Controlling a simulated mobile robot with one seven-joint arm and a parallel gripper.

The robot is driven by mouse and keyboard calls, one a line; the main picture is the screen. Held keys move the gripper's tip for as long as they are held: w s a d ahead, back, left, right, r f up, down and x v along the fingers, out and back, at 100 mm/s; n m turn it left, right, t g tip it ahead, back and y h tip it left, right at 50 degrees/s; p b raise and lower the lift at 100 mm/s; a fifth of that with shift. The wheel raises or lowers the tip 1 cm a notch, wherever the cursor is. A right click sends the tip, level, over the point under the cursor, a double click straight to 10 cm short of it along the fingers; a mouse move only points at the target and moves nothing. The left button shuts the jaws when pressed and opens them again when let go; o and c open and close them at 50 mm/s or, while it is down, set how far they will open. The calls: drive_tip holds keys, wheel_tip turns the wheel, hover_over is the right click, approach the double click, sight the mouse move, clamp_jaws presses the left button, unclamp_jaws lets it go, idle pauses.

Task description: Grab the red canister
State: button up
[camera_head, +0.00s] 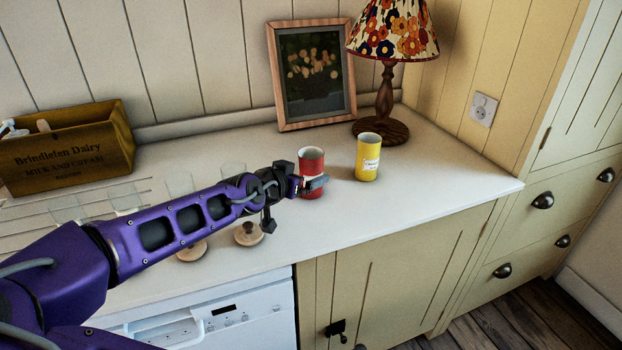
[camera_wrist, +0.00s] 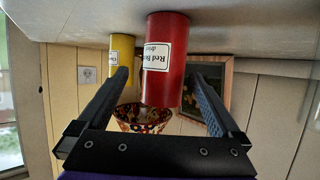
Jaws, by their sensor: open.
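The red canister (camera_head: 311,168) stands upright on the white counter, to the left of a yellow canister (camera_head: 368,157). My gripper (camera_head: 308,186) is at the red canister, and its near finger covers part of the canister's lower front. In the wrist view, which is upside down, the red canister (camera_wrist: 167,62) with its white label shows between the two open fingers of my gripper (camera_wrist: 163,95). A gap shows on both sides of it. The yellow canister (camera_wrist: 122,53) is behind the left finger in that view.
A floral lamp (camera_head: 385,90) and a framed picture (camera_head: 313,75) stand behind the canisters. A wooden crate (camera_head: 68,150) is at the left. Several clear glasses and round wooden lids (camera_head: 248,234) sit near my arm. The counter (camera_head: 440,190) is clear to the right.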

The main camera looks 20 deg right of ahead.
sight(310, 158)
drive_tip(key=shift+b+x, duration=0.65)
drive_tip(key=shift+x, duration=3.25)
drive_tip(key=shift+w+a, duration=0.15)
drive_tip(key=shift+w, duration=0.05)
drive_tip(key=shift+r, duration=0.1)
drive_tip(key=c, duration=1.5)
